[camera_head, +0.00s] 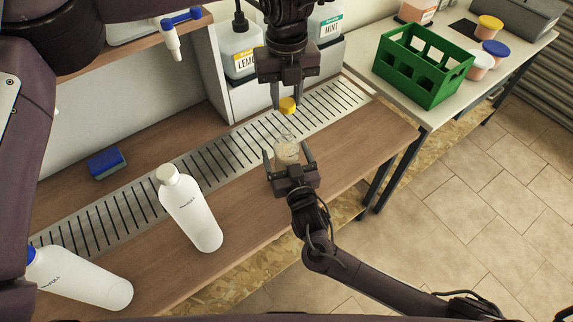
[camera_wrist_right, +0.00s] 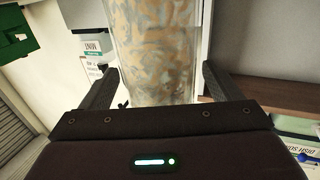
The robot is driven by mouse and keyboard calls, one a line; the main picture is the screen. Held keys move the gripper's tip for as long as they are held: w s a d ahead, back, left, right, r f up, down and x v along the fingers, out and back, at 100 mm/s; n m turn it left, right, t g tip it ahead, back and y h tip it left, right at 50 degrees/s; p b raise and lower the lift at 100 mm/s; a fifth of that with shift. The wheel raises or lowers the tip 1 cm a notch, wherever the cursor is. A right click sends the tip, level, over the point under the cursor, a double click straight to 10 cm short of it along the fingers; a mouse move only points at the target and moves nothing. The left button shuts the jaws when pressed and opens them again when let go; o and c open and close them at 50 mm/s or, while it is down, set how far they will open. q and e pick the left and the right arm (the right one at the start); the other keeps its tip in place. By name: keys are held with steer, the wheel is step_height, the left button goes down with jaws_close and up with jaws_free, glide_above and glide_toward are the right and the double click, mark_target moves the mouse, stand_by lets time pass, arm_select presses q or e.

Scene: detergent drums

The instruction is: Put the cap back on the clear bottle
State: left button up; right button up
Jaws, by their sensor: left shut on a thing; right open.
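The yellow cap (camera_head: 288,105) is between the fingers of my left gripper (camera_head: 287,104), which is shut on it. The clear bottle (camera_head: 287,151) stands upright at the right part of the wooden bench, its neck bare. The cap shows just above the neck in the head view, apart from it. My right gripper (camera_head: 288,156) is open, with one finger on each side of the bottle. In the right wrist view the bottle (camera_wrist_right: 158,50) fills the middle between the fingers, with a mottled look; its top and base are out of that view.
Two white bottles (camera_head: 192,212) (camera_head: 82,277) are on the bench (camera_head: 375,142) at left, near a slotted drain strip (camera_head: 225,160) and a blue-green sponge (camera_head: 106,162). Labelled jugs (camera_head: 240,55) stand behind. A green crate (camera_head: 422,68) and lidded tubs (camera_head: 482,62) are on the right table.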

mark_target(286, 113)
steer(key=shift+x, duration=1.05)
steer(key=c, duration=1.5)
arm_select(q)
steer(key=shift+w+f, duration=0.1)
steer(key=shift+f, duration=2.35)
steer(key=shift+f, duration=0.9)
steer(key=shift+f, duration=0.55)
